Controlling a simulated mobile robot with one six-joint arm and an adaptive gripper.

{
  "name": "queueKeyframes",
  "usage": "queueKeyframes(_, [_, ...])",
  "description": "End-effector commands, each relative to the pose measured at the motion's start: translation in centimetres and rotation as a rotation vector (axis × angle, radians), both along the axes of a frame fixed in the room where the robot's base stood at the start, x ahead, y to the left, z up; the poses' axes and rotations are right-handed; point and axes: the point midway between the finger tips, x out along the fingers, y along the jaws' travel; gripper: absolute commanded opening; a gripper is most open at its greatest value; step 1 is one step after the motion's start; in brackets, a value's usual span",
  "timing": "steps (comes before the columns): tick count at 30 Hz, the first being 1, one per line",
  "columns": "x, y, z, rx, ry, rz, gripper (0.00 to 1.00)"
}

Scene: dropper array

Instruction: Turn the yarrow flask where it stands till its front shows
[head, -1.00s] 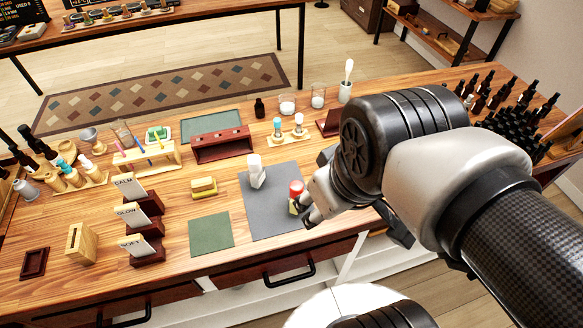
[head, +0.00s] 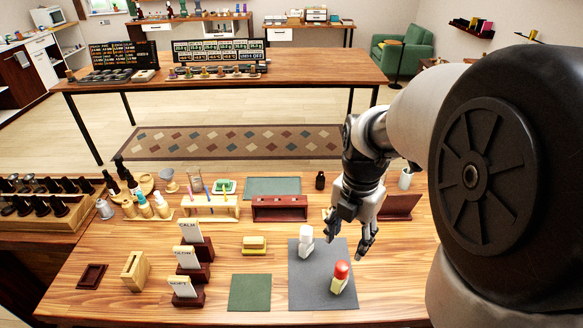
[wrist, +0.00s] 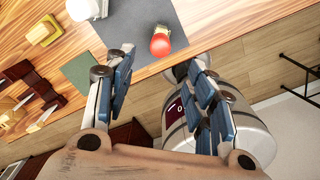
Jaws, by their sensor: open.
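Two small flasks stand on the grey mat (head: 322,292). One has a red cap and a pale body with a yellowish side (head: 340,278). The other is white (head: 305,241), behind it and to the left. No label naming yarrow is readable on either. My gripper (head: 346,235) is open and empty, fingers pointing down, above the mat's right side, apart from both flasks. In the wrist view the red cap (wrist: 160,42) lies beyond my spread fingers (wrist: 163,88), and the white flask (wrist: 85,8) is cut by the top edge.
A green mat (head: 250,292) lies left of the grey one. A yellow block on a small stand (head: 254,245), card holders (head: 186,290), a dark red rack (head: 280,208) and a dark red stand (head: 399,207) surround the mats. The bench front right of the mat is clear.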

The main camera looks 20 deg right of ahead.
Motion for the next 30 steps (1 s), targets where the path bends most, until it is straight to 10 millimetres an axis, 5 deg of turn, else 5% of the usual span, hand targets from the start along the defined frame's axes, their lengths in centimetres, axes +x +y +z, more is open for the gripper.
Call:
queueKeyframes(24, [-0.1,0.0,-14.5,0.001,0.004,0.001,0.50])
queueKeyframes(30, [-0.1,0.0,-16.6,0.000,0.001,0.001,0.50])
